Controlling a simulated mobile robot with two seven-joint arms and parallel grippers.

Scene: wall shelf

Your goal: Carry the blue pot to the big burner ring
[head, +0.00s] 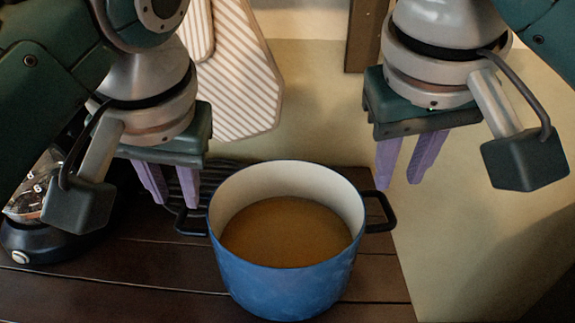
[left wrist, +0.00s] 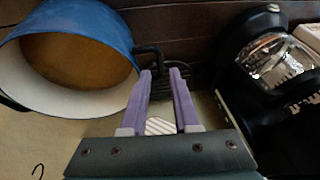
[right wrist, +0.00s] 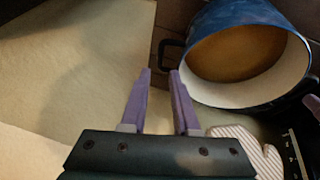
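The blue pot (head: 285,285) stands upright on the dark wooden shelf, with a cream inside, a brown bottom and a black handle on each side. It also shows in the left wrist view (left wrist: 95,35) and the right wrist view (right wrist: 230,15). My left gripper (head: 175,203) is open and empty beside the pot's left handle (head: 190,222). My right gripper (head: 399,184) is open and empty, above and slightly right of the right handle (head: 381,211). A black ridged ring (head: 205,176), perhaps a burner, lies behind the pot's left side, partly hidden.
A black appliance with a glass body (head: 22,240) stands at the left of the shelf (head: 120,265). Striped cloth (head: 245,85) hangs behind the pot. A brown wooden piece (head: 364,35) is at the back. The shelf's right edge is just past the pot; bare shelf shows front left.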

